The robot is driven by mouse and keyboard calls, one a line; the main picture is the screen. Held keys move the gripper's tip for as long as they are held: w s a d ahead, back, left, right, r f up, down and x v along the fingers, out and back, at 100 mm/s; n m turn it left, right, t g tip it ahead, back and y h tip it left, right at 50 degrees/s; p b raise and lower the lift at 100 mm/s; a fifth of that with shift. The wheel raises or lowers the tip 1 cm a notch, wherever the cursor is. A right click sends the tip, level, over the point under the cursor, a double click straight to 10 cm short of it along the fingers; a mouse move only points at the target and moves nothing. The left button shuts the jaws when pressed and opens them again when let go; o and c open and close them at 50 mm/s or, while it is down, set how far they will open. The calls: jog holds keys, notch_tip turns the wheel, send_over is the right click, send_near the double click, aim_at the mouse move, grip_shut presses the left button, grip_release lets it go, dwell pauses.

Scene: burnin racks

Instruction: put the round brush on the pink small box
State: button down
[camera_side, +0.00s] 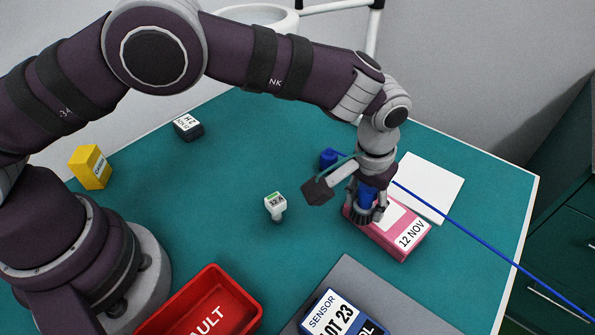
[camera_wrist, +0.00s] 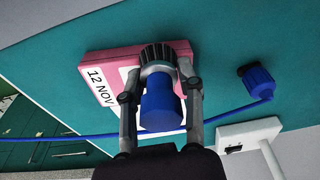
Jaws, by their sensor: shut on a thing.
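The round brush, with a blue handle and a dark ribbed round end, is in my gripper. In the side view the brush (camera_side: 367,196) stands roughly upright over the pink small box (camera_side: 403,243), which has a "12 NOV" label. In the wrist view my gripper (camera_wrist: 160,100) is shut on the brush (camera_wrist: 161,106), one finger on each side. The ribbed end lies over the pink box (camera_wrist: 108,63) and hides part of its top. I cannot tell whether the brush touches the box.
A blue plug (camera_side: 328,158) lies behind my gripper; a blue cable (camera_side: 470,242) runs past the box. A white pad (camera_side: 430,186) lies behind the box. A small white labelled object (camera_side: 275,205) stands left. A grey mat (camera_side: 355,277) and red bin (camera_side: 212,292) are in front.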

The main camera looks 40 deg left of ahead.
aim_at(363, 192)
jog(key=c, duration=0.7)
grip_release()
jog(key=shift+f, duration=0.1)
jog(key=r, duration=0.4)
jog(key=s+r, duration=0.1)
jog(key=r, duration=0.7)
jog(key=shift+s, duration=0.35)
jog(key=s+a+r+t, duration=0.25)
jog(key=a+r, duration=0.55)
jog(key=a, duration=0.4)
jog(key=shift+t, duration=0.65)
jog(key=s+a+f, duration=0.1)
jog(key=s+a, duration=0.4)
jog(key=s, duration=0.2)
jog(key=s+a+f, duration=0.1)
jog(key=s+a, duration=0.2)
jog(key=shift+s+a+f, duration=0.3)
